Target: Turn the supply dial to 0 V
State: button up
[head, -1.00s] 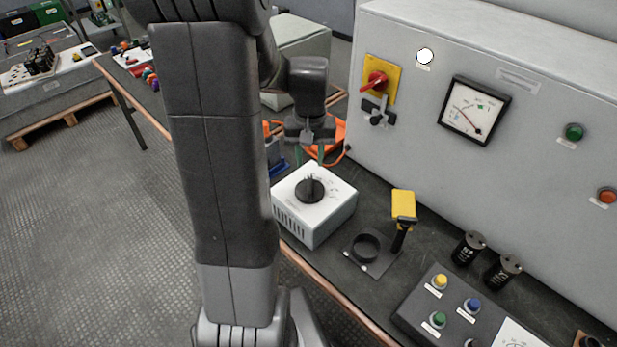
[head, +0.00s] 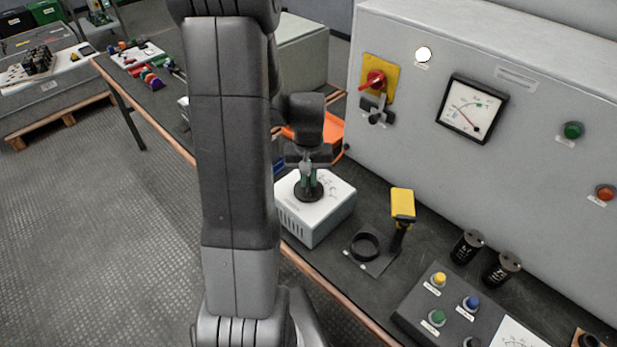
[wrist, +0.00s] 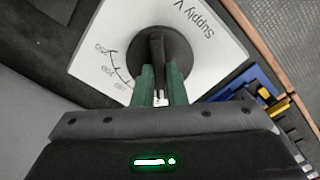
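The supply dial (head: 308,193) is a black round knob with a raised grip bar on top of a white box (head: 322,217). In the wrist view the dial (wrist: 135,45) shows with the label "Supply V" and a scale, of which 250 and 200 can be read. My gripper (head: 309,181) points down at the dial. In the wrist view its green fingers (wrist: 158,74) stand on either side of the grip bar. I cannot tell whether they press on it. The fingers hide part of the scale, and the dial's setting is not clear.
A grey cabinet (head: 540,190) with a panel meter (head: 472,108) and a red-yellow switch (head: 378,82) stands behind. A yellow-handled tool (head: 402,205), a black ring holder (head: 365,246), black cylinders (head: 468,247) and a button box (head: 440,310) are right of the white box.

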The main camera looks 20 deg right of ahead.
aim_at(308, 182)
grip_shut()
jog(key=shift+n+b, duration=0.35)
jog(key=shift+n, duration=1.35)
jog(key=o, duration=0.7)
grip_release()
jog(key=shift+c, duration=0.2)
jog(key=shift+r, duration=0.1)
notch_tip(308, 182, up, 14)
jog(key=shift+f, duration=0.25)
